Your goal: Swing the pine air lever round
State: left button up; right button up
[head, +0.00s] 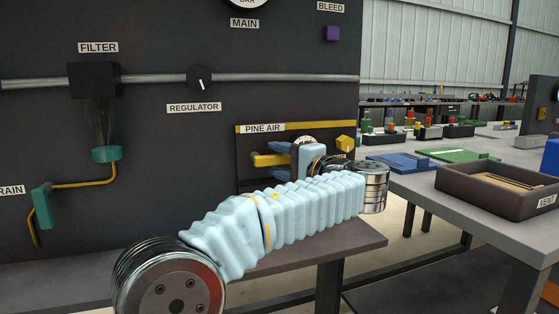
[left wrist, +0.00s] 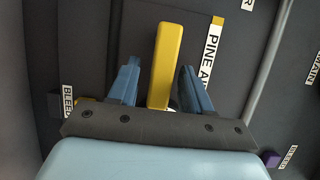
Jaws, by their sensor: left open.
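The pine air lever, a yellow bar (head: 270,160), stands out from the dark panel under the PINE AIR label (head: 263,128). In the left wrist view the yellow lever (left wrist: 168,58) runs up between two blue fingers. My left gripper (head: 283,160) is open at the lever. In the left wrist view my left gripper (left wrist: 160,78) has one finger on each side of the lever, with a visible gap on both sides. The lever's pivot is mostly hidden behind my gripper and wrist. My right gripper is not in view.
A yellow block (head: 346,143) sits right of my wrist. The panel also bears a regulator knob (head: 200,77), a filter (head: 94,79), a teal drain handle (head: 41,208) and a purple block (head: 332,33). A brown tray (head: 478,199) stands on the right table.

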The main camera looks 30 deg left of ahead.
pick_arm(q)
grip_shut()
dwell(0.3)
jog(key=shift+a, duration=0.1)
